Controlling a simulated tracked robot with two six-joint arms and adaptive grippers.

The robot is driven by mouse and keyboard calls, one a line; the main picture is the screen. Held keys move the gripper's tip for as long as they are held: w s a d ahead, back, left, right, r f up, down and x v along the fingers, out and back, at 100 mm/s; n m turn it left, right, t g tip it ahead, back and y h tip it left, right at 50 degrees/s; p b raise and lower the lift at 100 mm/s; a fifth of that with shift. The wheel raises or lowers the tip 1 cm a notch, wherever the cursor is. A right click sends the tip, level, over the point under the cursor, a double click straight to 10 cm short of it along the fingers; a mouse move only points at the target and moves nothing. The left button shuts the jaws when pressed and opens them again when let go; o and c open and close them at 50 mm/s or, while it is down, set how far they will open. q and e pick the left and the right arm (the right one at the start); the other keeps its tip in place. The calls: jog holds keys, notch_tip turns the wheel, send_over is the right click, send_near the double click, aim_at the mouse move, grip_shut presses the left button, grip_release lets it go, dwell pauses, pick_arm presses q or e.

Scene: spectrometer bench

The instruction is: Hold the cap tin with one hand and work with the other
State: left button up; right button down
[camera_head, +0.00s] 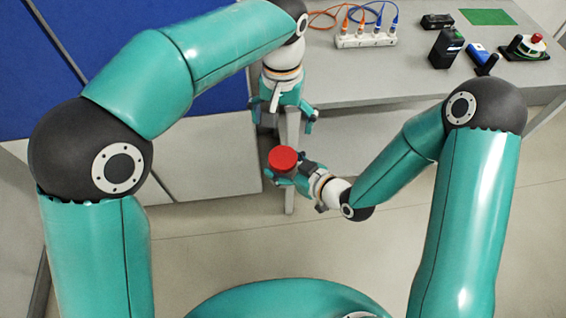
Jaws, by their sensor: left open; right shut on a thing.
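The cap tin (283,158), a round red-topped thing, is held in the air in front of the bench's front edge. My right gripper (281,172) is shut on it, coming from the lower right; the fingers are partly hidden by the tin. My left gripper (285,120) is open and empty, pointing down just above and behind the tin in the picture, with its two fingers spread apart. It does not appear to touch the tin.
The grey bench (375,85) is at the upper right. On it are a white block (364,41) with orange and blue cables, a black box (445,48), a blue-and-black device (482,55), a red-topped device (530,46) and a green mat (488,17). A blue panel (120,25) stands left.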

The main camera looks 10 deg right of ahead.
pick_arm(q)
jog(key=w+a+f+n+t+h, duration=0.1)
jog(key=a+f+n+h, duration=0.15)
jog(key=f, duration=0.55)
jog(key=w+a+f+n+h, duration=0.1)
jog(key=w+a+f+n, duration=0.15)
jog(key=f, duration=0.45)
jog(key=w+a+f+n+t+h, duration=0.1)
jog(key=a+f+n, duration=0.15)
jog(key=f, duration=0.55)
jog(key=s+a+f, duration=0.3)
jog(key=s, duration=0.4)
jog(key=s+a+f+m+g, duration=0.1)
jog(key=s+a+f, duration=0.2)
jog(key=s, duration=0.5)
jog(key=s+a+f, duration=0.3)
jog(key=s+f, duration=0.2)
jog(key=s, duration=0.2)
jog(key=shift+s, duration=0.25)
jog(key=shift+f+y, duration=0.1)
jog(key=shift+y, duration=0.15)
